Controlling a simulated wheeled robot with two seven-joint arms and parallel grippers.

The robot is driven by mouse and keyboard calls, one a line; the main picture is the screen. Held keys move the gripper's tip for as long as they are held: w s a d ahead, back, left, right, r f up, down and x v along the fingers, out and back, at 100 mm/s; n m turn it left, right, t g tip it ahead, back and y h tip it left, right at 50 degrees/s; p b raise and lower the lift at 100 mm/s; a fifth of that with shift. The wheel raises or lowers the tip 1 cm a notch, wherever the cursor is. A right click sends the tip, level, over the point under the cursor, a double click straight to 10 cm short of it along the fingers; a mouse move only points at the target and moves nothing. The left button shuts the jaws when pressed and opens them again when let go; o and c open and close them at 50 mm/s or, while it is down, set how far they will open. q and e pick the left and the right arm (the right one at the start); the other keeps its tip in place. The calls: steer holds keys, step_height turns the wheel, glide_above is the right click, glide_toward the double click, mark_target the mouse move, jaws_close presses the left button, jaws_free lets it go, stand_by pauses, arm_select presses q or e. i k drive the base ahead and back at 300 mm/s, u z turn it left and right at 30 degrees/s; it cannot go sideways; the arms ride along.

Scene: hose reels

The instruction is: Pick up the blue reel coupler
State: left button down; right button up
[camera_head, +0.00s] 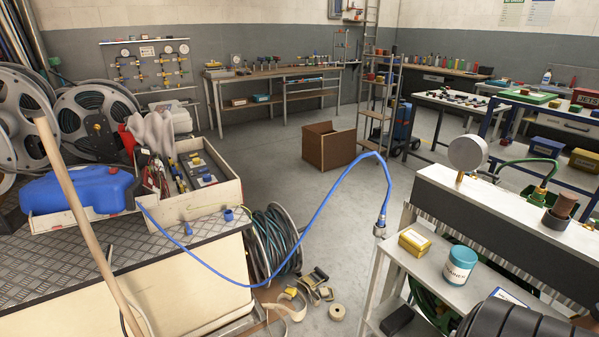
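A thin blue hose (311,222) runs from the left bench, sags, arches up and drops beside the right-hand stand. At its end is a blue and metal coupler (380,226), hanging or resting by the stand's top left corner; I cannot tell which. Two small blue fittings also show at the left bench edge: a short cap-like one (228,214) and a smaller one (187,228). I cannot tell for sure which of these is the blue reel coupler. Neither of my grippers is in view.
The left bench holds a blue tank (82,189) and a tool box (203,196). A wooden pole (77,210) crosses in front. A hose reel (273,242) and loose straps lie on the floor. The right stand holds a yellow box (414,242) and a teal tub (459,265).

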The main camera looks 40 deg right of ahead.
mark_target(381, 218)
steer(key=z, duration=1.85)
